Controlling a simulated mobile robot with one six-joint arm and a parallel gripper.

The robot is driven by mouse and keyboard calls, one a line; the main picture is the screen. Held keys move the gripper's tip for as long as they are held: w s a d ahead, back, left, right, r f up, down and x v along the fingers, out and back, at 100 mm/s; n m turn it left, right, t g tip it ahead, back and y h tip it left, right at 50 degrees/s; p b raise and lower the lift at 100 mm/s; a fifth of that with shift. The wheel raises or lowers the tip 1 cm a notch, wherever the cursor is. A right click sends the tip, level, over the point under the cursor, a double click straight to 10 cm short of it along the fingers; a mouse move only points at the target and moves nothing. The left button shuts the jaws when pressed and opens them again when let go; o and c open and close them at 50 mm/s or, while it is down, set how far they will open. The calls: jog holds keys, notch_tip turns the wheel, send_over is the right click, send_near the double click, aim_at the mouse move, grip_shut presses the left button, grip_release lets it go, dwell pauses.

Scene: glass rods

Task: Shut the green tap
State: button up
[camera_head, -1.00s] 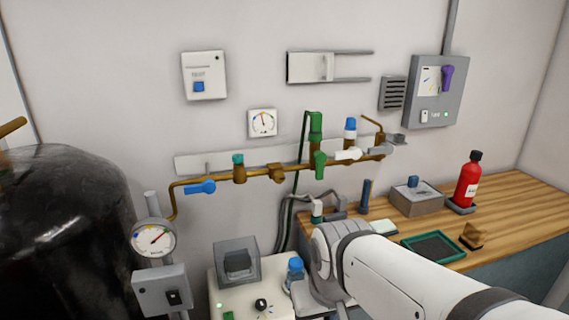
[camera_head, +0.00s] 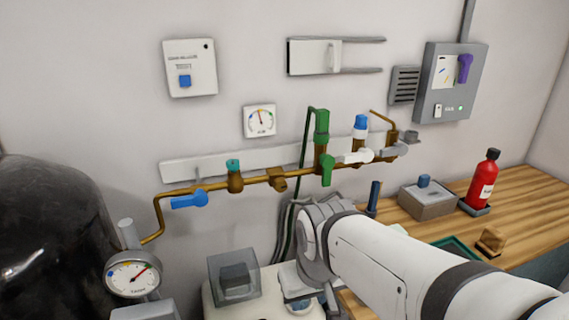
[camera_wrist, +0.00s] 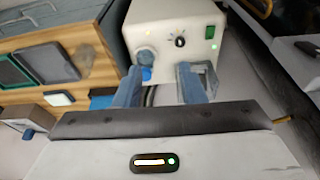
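The green tap (camera_head: 327,169) is a green lever on the brass pipe along the wall, right of the middle in the head view. Its lever hangs down, across the pipe. A green upright part (camera_head: 321,126) stands above it. The wrist view does not clearly show the tap. My gripper (camera_wrist: 160,88) shows in the wrist view with two blue-grey fingers spread apart and nothing visible held between them. It points toward a white box with a knob. In the head view my arm's wrist is below the tap, and the fingers are mostly hidden.
A clear box (camera_head: 234,276) stands on the white unit below. A red bottle (camera_head: 483,181) and grey box (camera_head: 427,200) stand on the wooden bench. A black tank (camera_head: 50,235) is at left.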

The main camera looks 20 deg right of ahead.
jog(key=shift+o, duration=0.3)
jog(key=shift+o, duration=0.7)
jog(key=shift+w, duration=0.15)
jog(key=t+y+b, duration=0.1)
jog(key=t+b, duration=0.5)
jog(key=t, duration=0.9)
send_near(328, 177)
jog(key=w, duration=0.4)
jog(key=shift+n, duration=0.3)
jog(key=w, duration=0.7)
jog(key=shift+a+f+p, duration=0.1)
jog(key=shift+a+p, duration=0.25)
jog(key=shift+p, duration=0.05)
grip_shut()
